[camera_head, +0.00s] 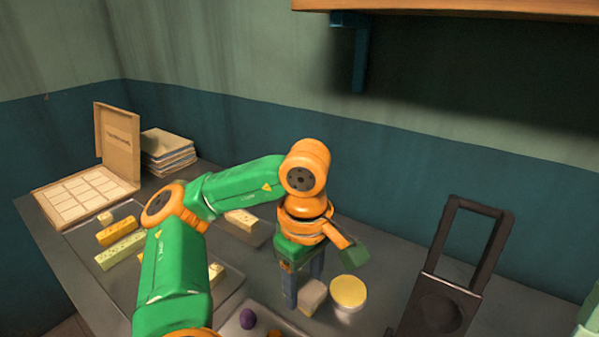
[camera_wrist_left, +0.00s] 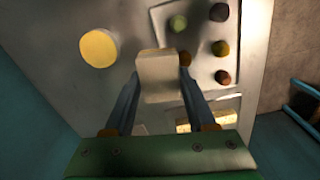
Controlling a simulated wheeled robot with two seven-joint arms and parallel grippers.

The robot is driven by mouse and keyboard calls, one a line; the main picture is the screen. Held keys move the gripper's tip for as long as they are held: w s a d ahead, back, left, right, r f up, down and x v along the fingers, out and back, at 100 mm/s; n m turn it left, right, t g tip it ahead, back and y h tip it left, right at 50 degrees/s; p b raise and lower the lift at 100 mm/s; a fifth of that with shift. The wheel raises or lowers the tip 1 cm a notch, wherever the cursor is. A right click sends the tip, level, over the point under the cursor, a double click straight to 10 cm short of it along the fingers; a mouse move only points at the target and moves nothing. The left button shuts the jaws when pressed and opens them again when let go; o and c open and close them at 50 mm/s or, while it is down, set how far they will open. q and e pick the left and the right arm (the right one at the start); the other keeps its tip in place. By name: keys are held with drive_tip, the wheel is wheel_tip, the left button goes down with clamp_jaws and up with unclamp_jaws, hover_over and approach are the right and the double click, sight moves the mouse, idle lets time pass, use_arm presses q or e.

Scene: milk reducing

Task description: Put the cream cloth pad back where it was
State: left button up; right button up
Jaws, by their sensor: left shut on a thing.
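The cream cloth pad (camera_head: 313,294) is a small pale block low in the middle of the head view. In the left wrist view the pad (camera_wrist_left: 158,72) sits between the two blue fingers. My left gripper (camera_head: 304,290) points down and is shut on the pad. Whether the pad touches the table is hard to tell. A round pot with a yellow top (camera_head: 348,291) stands just right of the pad; it also shows in the left wrist view (camera_wrist_left: 99,48), apart from the pad. My right gripper is not in view.
A tray with coloured balls, one purple (camera_head: 248,318), lies at the front. Yellow blocks (camera_head: 120,250) lie on the left. An open partitioned box (camera_head: 85,195) and a stack of books (camera_head: 167,150) stand at the back left. A dark framed stand (camera_head: 440,305) is at the right.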

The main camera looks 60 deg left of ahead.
use_arm(q)
drive_tip(key=shift+s+a+r+n, duration=0.1)
drive_tip(key=shift+s+a+n, duration=0.6)
drive_tip(key=shift+n, duration=0.3)
drive_tip(key=w+a+f, duration=0.3)
drive_tip(key=w+a+f+p, duration=0.1)
drive_tip(key=w+a+f, duration=0.2)
drive_tip(key=a, duration=0.1)
drive_tip(key=w+a+f, duration=0.3)
drive_tip(key=a+f, duration=0.1)
wheel_tip(320, 180, down, 2)
drive_tip(key=shift+f+p, duration=0.25)
drive_tip(key=shift+p, duration=0.3)
drive_tip(key=shift+f, duration=0.35)
drive_tip(key=o, duration=1.3)
drive_tip(key=shift+r, duration=0.15)
